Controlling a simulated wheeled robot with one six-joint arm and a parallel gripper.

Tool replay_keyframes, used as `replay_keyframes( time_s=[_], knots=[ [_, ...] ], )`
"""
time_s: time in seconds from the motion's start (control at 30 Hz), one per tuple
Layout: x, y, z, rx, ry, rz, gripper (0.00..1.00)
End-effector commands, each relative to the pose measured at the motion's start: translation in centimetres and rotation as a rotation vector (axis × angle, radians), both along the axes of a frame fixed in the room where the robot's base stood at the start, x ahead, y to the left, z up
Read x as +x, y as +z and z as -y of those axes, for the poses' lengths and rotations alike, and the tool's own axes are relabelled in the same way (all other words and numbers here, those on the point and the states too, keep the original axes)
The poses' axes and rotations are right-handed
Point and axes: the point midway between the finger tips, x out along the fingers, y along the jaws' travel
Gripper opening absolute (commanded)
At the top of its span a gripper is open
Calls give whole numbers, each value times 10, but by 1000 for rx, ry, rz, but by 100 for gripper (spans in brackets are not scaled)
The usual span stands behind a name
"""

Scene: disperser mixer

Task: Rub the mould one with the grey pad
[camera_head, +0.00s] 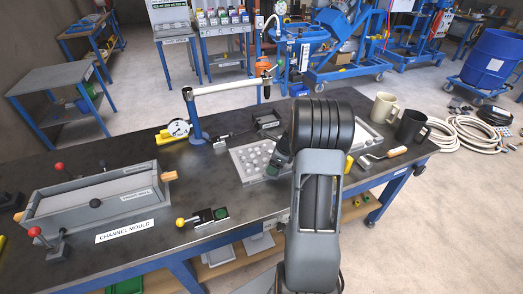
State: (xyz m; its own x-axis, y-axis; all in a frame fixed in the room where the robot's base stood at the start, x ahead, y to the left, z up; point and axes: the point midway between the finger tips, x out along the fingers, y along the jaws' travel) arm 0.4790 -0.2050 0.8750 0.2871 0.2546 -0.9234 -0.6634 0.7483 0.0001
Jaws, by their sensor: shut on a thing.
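A long grey channel mould (75,222) lies on the left of the dark bench, with a label plate (124,231) reading CHANNEL MOULD in front of it. Two small labels on its walls are too small to read, so I cannot tell which part is mould one. My arm rises in the middle of the view and bends over the bench. I cannot make out the grey pad; whatever is at the gripper is hidden.
Red-knobbed clamps (52,244) stand by the mould. A yellow-knobbed block (202,217), a dial gauge (178,128), a post with a white arm (225,88), a tray of round pieces (250,162) and two mugs (410,126) stand on the bench. Its middle is partly clear.

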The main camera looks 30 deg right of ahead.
Motion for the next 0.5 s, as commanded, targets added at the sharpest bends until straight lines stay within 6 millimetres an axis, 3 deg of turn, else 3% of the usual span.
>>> replay_keyframes(
  time_s=[0.5],
  knots=[
    [-2, 0, -39, 2, -16, -2, 44]
  ],
)
